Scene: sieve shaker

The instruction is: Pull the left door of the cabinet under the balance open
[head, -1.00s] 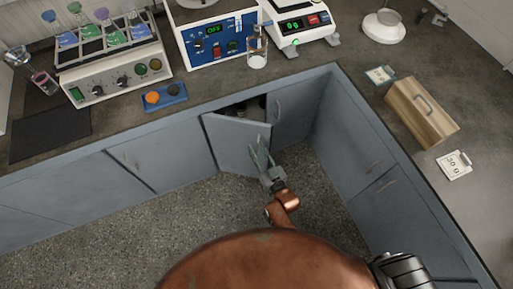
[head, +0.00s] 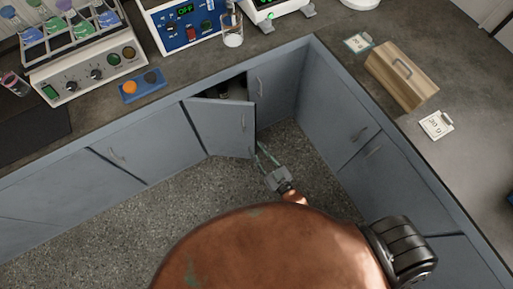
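The grey-blue left cabinet door (head: 215,125) stands partly open, swung out from its hinge side at left, and a dark gap shows above it. Its handle (head: 243,122) is near the free edge. The closed right door (head: 275,88) is beside it. The balance (head: 272,8) is on the counter above, cut off by the top edge. My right gripper (head: 262,153) is open and empty, with its two thin fingers apart, just below and right of the door's free edge and clear of the handle. My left gripper is not in view.
The counter's right leg holds a wooden box (head: 400,75) and white cards. Closed cabinet fronts (head: 345,120) line the right side. A beaker (head: 232,30) stands near the counter edge. The speckled floor (head: 150,215) before the door is free.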

